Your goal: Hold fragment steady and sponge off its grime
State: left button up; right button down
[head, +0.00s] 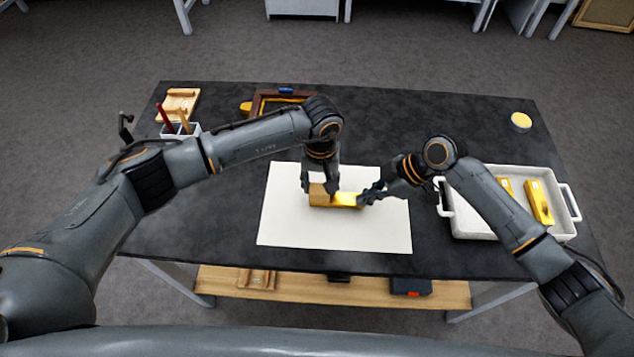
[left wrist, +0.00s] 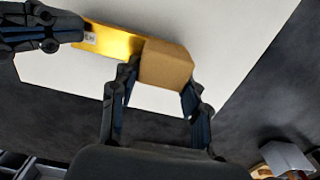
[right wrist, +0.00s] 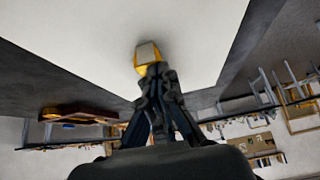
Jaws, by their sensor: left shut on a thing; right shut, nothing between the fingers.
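A shiny gold fragment (head: 344,199) lies on the white sheet (head: 290,225), with a dull tan block (head: 319,195) at its left end. Whether block and fragment are one piece I cannot tell. My left gripper (head: 320,187) is shut on the tan block; the left wrist view shows its fingers on either side of the block (left wrist: 166,64). My right gripper (head: 367,196) is shut and empty at the fragment's right end, near a small white label (left wrist: 90,38). The right wrist view shows its tips against or just before the fragment's end (right wrist: 149,56). I see no clear grime.
A white tray (head: 470,232) with gold pieces (head: 540,203) stands at the right. A round yellow item (head: 521,121) lies at the back right; I cannot tell if it is a sponge. A brown frame (head: 258,104), a tool holder (head: 181,130) and a wooden board (head: 180,101) are behind, left.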

pick_arm(q)
jog(key=shift+d, duration=0.95)
pick_arm(e)
jog(key=shift+s+d+f, duration=0.1)
jog(key=shift+d+f, duration=0.05)
jog(key=shift+f, duration=0.1)
pick_arm(q)
jog(key=shift+a, duration=1.7)
jog(key=shift+d, duration=2)
jog(key=shift+a, duration=2.2)
jog(key=shift+d+r, duration=0.1)
jog(key=shift+r, duration=3.95)
jog(key=shift+w+f, duration=0.1)
pick_arm(e)
jog(key=shift+w+r, duration=0.2)
jog(key=shift+r, duration=3)
